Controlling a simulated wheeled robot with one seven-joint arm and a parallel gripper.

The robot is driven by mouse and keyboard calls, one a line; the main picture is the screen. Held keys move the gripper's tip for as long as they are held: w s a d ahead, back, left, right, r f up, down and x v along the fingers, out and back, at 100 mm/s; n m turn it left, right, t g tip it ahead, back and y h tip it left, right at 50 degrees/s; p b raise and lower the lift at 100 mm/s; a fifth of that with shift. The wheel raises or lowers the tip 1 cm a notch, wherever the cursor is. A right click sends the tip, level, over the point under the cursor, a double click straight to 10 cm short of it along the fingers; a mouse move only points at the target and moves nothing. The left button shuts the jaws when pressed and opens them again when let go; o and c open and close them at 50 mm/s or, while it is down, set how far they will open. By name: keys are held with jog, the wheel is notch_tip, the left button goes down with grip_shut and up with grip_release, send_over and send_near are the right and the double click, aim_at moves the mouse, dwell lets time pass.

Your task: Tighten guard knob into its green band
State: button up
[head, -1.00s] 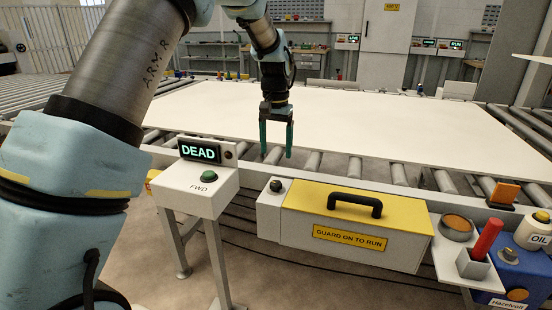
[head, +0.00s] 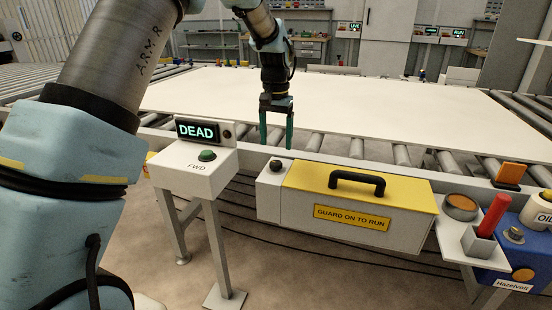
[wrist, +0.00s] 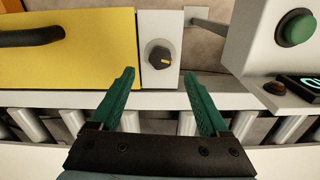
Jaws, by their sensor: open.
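The guard knob is a small dark round knob (head: 275,166) on the grey block at the left end of the yellow guard (head: 400,193). In the wrist view the knob (wrist: 159,57) shows an orange pointer mark. I cannot make out a green band around it. My gripper (head: 276,146) has two green fingers, open and empty, pointing down just behind the knob in the head view. In the wrist view my gripper (wrist: 159,76) has the knob ahead of the gap between its fingertips, apart from both.
A control box (head: 190,172) with a green button and a lit DEAD sign stands left of the guard. The guard has a black handle (head: 357,182). Rollers and a large pale sheet lie behind.

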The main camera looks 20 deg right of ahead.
aim_at(276, 162)
jog(key=shift+f, duration=3.2)
grip_shut()
jog(key=shift+p, duration=0.35)
